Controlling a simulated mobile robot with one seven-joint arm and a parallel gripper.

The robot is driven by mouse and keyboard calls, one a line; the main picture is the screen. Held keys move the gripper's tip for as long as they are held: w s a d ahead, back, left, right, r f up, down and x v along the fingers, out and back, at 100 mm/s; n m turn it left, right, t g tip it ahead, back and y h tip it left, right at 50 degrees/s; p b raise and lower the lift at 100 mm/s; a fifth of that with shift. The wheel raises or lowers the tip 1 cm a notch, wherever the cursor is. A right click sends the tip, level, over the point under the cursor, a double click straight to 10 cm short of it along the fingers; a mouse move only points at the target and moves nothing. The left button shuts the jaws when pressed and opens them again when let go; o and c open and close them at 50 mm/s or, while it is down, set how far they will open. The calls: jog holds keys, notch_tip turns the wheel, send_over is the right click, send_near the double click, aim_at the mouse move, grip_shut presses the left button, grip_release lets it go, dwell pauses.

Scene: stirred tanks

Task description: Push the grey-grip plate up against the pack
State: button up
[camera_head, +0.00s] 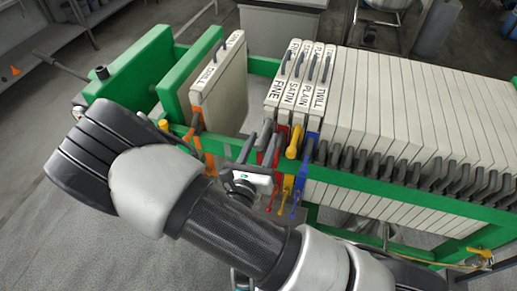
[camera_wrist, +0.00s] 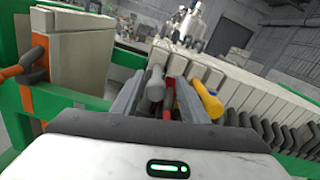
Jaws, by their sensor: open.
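The grey-grip plate (camera_head: 272,95), a pale slab labelled FINE, stands upright at the left end of the labelled row. SATIN, PLAIN and TWILL stand close on its right, in front of the pack (camera_head: 385,105); I cannot tell whether a thin gap is left. My gripper (camera_head: 257,150) is at the near rail beside the plate's grip end. In the wrist view my open gripper (camera_wrist: 157,100) has its fingers on either side of the grey grip (camera_wrist: 155,83). A red grip (camera_wrist: 169,97) shows just right of it, and a yellow grip (camera_wrist: 205,98) by the right finger. Contact is unclear.
An orange-grip plate (camera_head: 220,85) stands apart to the left, with a wide gap before the labelled row. A green end plate (camera_head: 185,75) is behind it. The green near rail (camera_head: 350,180) runs along the front. Dark grips (camera_head: 400,172) line the pack.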

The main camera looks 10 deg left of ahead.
jog(key=s+a+b, duration=0.1)
jog(key=s+a, duration=0.1)
jog(key=s, duration=1.5)
jog(key=shift+a+b, duration=0.25)
jog(key=shift+b, duration=0.15)
